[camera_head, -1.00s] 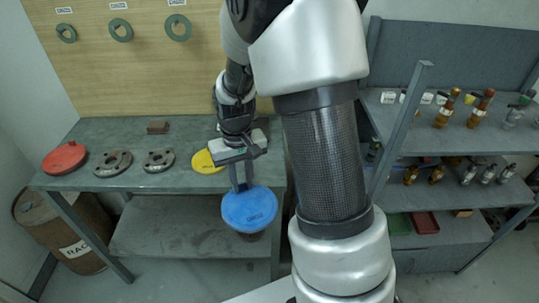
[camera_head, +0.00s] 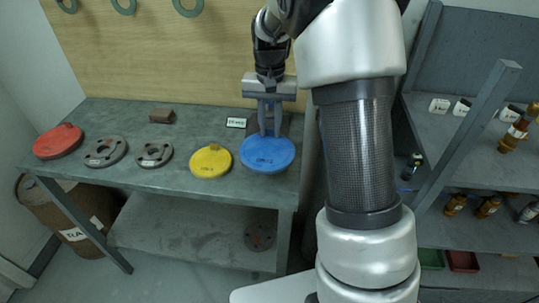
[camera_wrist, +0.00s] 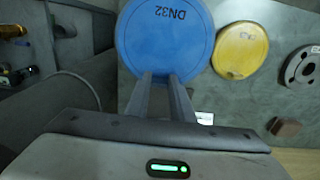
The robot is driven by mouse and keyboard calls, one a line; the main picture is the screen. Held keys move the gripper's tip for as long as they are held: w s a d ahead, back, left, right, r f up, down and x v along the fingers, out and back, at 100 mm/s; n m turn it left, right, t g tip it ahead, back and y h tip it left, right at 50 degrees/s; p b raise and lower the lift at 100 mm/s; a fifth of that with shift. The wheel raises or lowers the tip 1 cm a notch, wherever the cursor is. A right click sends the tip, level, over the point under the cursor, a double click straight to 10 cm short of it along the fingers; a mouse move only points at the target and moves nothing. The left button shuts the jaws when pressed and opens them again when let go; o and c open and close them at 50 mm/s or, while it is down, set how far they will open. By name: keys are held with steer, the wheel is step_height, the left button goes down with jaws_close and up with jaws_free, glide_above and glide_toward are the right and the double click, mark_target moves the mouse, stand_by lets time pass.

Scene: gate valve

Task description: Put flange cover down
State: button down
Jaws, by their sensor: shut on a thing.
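The blue round flange cover (camera_head: 267,154), marked DN32 in the wrist view (camera_wrist: 165,40), is at the right end of the grey workbench (camera_head: 225,192). My gripper (camera_head: 269,134) points down and is shut on the back edge of the cover. The cover lies flat at or just above the bench top; I cannot tell whether it touches. A yellow round cover (camera_head: 211,161) lies just left of it, and also shows in the wrist view (camera_wrist: 241,50).
Left of the yellow cover lie two grey flanges (camera_head: 154,155) (camera_head: 106,152) and a red cover (camera_head: 58,141). A brown block (camera_head: 161,116) and a white label (camera_head: 236,123) are farther back.

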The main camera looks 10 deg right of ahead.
mark_target(270, 136)
steer(key=shift+f, duration=3.15)
steer(key=shift+f+b, duration=0.15)
steer(key=shift+b, duration=0.2)
steer(key=c, duration=1.5)
jaws_free()
steer(key=shift+c, duration=0.2)
